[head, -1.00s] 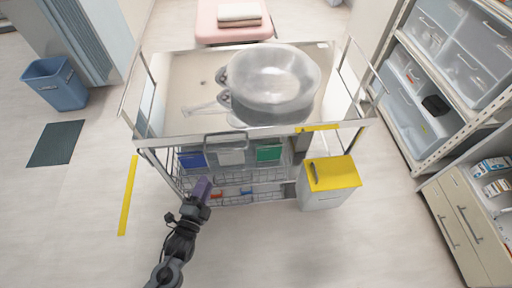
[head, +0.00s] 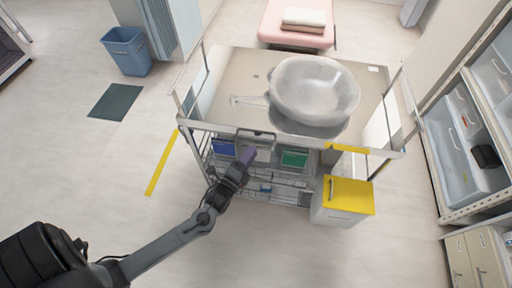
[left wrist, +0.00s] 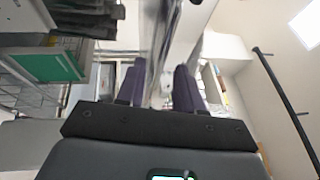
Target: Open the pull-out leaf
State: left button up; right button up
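The steel cart (head: 225,75) stands ahead of me, with its front side toward me. A looped grey handle (head: 256,134) shows at the front edge just below the top; I take it as the pull-out leaf's handle. No leaf visibly projects from the cart front. My left gripper (head: 249,154) is just below this handle, its purple fingers pointing up at the cart front. In the left wrist view, the gripper (left wrist: 160,88) has its fingers apart. A blurred grey metal strip (left wrist: 163,35) shows between or beyond them; contact cannot be told. My right gripper is out of view.
A clear basin (head: 314,88) sits on the cart top. Blue (head: 223,147) and green (head: 294,158) boxes sit in the front rack. A yellow-lidded bin (head: 346,198) hangs at the cart's right front. Shelving (head: 459,130) stands right. The floor before the cart is clear.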

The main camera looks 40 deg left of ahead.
pick_arm(q)
jog(key=shift+w+a+r, duration=0.1)
jog(key=shift+w+r, duration=0.05)
jog(key=shift+w, duration=0.75)
jog(key=shift+w+a+r, duration=0.1)
jog(key=shift+w+r, duration=0.05)
jog(key=shift+w, duration=0.7)
grip_shut()
